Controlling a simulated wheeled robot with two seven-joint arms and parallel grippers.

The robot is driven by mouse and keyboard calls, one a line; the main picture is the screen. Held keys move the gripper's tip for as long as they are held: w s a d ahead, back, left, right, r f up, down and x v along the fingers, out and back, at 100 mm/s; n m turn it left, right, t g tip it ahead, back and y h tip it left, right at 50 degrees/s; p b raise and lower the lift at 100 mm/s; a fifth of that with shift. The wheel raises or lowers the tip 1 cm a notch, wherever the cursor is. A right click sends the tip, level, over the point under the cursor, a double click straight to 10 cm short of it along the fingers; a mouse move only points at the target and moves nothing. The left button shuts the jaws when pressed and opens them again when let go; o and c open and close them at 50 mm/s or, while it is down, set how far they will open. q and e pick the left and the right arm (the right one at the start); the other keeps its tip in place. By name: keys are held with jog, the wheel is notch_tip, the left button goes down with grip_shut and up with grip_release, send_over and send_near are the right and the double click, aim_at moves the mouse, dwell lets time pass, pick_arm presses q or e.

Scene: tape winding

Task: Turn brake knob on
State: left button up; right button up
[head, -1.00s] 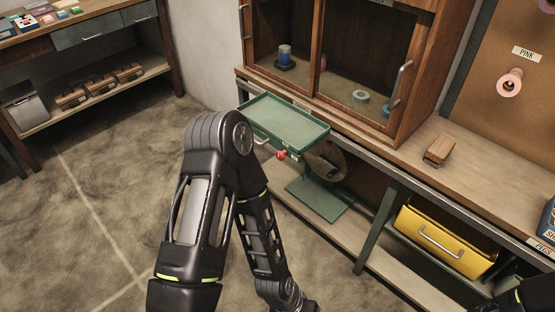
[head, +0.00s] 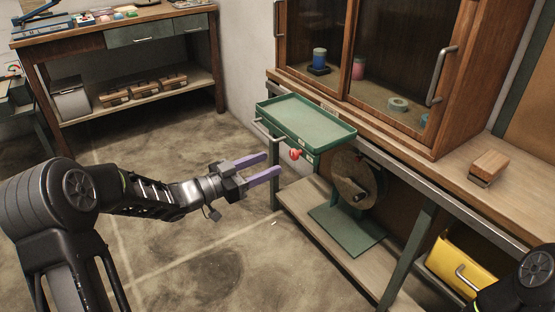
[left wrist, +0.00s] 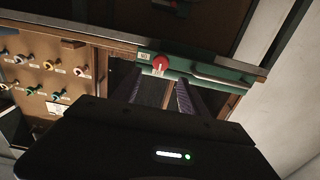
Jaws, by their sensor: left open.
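The red brake knob (head: 295,154) sits on the front face of the green tray unit (head: 303,122), beside a pale bar handle. It also shows in the left wrist view (left wrist: 160,63), above and beyond the fingers. My left gripper (head: 272,167) is open and empty, its two purple fingers pointing right toward the knob. The fingertips appear apart from the knob, a little left of and below it in the head view. In the left wrist view the left gripper (left wrist: 168,93) is partly dark. My right gripper is not in view; only a dark part of that arm shows at lower right.
Under the tray a round brown disc (head: 355,178) stands on a green base plate (head: 347,232). A wooden cabinet (head: 458,80) with spools stands on the bench behind. The floor left of the bench is clear.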

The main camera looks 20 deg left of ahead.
aim_at(292, 155)
pick_arm(q)
jog(key=shift+w+d+f, duration=0.1)
jog(key=b+x, duration=0.1)
jog(key=x, duration=0.6)
jog(key=shift+w+d, duration=0.2)
jog(key=shift+w, duration=0.05)
grip_shut()
dwell(0.5)
